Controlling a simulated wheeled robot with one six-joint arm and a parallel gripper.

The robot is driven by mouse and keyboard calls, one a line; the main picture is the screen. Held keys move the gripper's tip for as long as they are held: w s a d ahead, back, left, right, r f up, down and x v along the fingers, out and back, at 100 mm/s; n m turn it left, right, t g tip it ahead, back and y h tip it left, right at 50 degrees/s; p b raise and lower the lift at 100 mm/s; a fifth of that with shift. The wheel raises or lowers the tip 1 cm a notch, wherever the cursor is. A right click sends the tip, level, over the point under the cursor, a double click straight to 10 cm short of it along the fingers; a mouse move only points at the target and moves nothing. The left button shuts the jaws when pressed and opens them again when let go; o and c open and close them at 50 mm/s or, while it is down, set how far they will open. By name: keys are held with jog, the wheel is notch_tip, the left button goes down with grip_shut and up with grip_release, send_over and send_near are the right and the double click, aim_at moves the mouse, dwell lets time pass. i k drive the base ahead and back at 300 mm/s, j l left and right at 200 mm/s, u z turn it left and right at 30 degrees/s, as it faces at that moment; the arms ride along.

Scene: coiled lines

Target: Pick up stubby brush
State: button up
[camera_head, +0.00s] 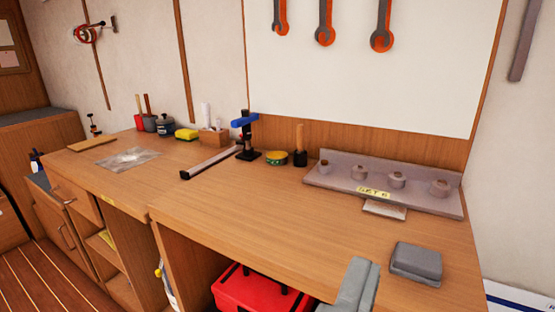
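A short brush with a pale wooden handle and a dark lower end (300,146) stands upright on the wooden workbench (250,205), near the back and right of the middle. It looks like the stubby brush. Only the grey tip of my gripper (362,283) shows, at the bottom edge right of centre. It is nearer to me than the brush and well apart from it. The rest of my gripper is out of frame, so I cannot tell whether it is open or shut.
A green-and-yellow tin (276,158) is just left of the brush. A small blue-and-black stand (246,135) is further left. A grey rack with knobs (330,172) is close on the right. A grey block (416,262) lies front right. The bench's middle is clear.

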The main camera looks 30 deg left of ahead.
aim_at(300, 130)
jog(key=i+j, duration=0.15)
jog(key=j, duration=0.25)
jog(key=i+j, duration=0.15)
jog(key=j, duration=0.2)
jog(key=i+j, duration=0.2)
jog(key=j, duration=0.2)
jog(key=i+j, duration=0.15)
jog(key=j, duration=0.25)
